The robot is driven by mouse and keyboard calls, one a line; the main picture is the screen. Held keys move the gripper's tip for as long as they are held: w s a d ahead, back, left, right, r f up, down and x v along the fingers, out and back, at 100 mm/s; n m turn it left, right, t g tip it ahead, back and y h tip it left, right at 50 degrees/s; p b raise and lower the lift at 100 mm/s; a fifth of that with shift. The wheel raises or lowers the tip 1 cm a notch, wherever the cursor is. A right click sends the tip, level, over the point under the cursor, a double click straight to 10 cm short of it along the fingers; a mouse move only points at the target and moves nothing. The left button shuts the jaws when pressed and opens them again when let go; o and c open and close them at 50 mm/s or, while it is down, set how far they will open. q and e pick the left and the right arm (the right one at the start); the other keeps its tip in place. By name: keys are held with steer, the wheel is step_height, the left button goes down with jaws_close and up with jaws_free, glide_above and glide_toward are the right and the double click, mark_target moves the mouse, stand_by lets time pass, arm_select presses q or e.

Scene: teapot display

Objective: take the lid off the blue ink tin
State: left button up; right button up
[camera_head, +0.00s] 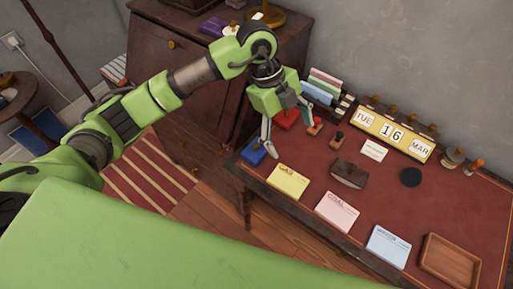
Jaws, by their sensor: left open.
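The blue ink tin (253,152) sits at the left end of the red-topped desk, near its edge. It looks shut, but it is too small to make out its lid clearly. My left gripper (291,139) points down over the desk's left end, open and with nothing seen between its fingers. One finger is just right of the blue tin in the picture; I cannot tell whether it touches. The other finger is near a small stamp (314,127). A red tin (287,118) is partly hidden behind the gripper. My right gripper is out of view.
Yellow (289,181), pink (337,212) and light blue (388,246) cards line the desk's front. A wooden tray (449,262) is at the right. A brown blotter (349,174), a black disc (411,177) and a calendar (392,132) stand behind. A dark cabinet (190,60) is left.

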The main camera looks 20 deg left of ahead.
arm_select(q)
steer(key=w+a+n+y, duration=0.3)
steer(key=a+y, duration=0.1)
steer(key=a, duration=0.6)
steer(key=p, duration=0.2)
glide_above(256, 144)
step_height(256, 144, down, 7)
steer(key=shift+s+a+f, duration=0.1)
steer(key=shift+f, duration=0.05)
steer(key=f, duration=0.2)
steer(key=f+p, duration=0.1)
steer(key=f, duration=0.1)
steer(key=shift+d+f, duration=0.2)
steer(key=shift+f, duration=0.6)
steer(key=c, duration=1.2)
